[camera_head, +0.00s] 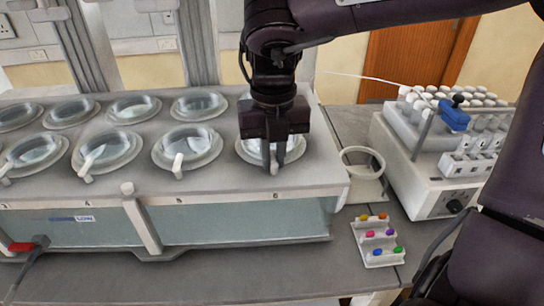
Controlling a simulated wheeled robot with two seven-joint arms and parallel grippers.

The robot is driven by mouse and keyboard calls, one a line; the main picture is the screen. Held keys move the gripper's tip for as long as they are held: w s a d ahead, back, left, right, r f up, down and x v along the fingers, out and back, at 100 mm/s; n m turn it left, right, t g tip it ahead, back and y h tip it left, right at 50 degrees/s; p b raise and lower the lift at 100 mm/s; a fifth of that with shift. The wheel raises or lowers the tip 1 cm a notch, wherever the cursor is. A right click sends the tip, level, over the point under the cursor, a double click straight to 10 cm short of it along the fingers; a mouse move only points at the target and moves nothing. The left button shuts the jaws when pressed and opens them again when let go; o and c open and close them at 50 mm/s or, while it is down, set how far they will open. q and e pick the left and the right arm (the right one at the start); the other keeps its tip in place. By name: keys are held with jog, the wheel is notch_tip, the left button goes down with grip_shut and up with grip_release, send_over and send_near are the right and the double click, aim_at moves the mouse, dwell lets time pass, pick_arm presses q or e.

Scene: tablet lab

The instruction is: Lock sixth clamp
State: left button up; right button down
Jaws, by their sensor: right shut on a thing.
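The grey tablet machine (330,186) fills the left and middle of the view, with two rows of round glass stations on top. The front-row station (245,147) above the label 6 is partly hidden behind my right gripper (272,168). That gripper points straight down over it, its fingers closed on the small white clamp handle (275,170) at the station's front rim. Other front-row stations show white clamp handles (178,166) at their front rims. My left gripper does not show.
Right of the machine stand a round clear ring on a stand (381,165), a small white rack (377,243) with coloured tablets, and a white instrument (425,170) with several white-capped vials. Bare grey bench (200,285) lies in front.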

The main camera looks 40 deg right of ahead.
aim_at(274, 156)
jog(key=shift+m, duration=0.5)
jog(key=c, duration=1.7)
grip_release()
jog(key=shift+c, duration=0.2)
jog(key=shift+d, duration=0.1)
notch_tip(274, 156, up, 8)
jog(key=shift+f+p, duration=0.1)
jog(key=shift+p, duration=0.45)
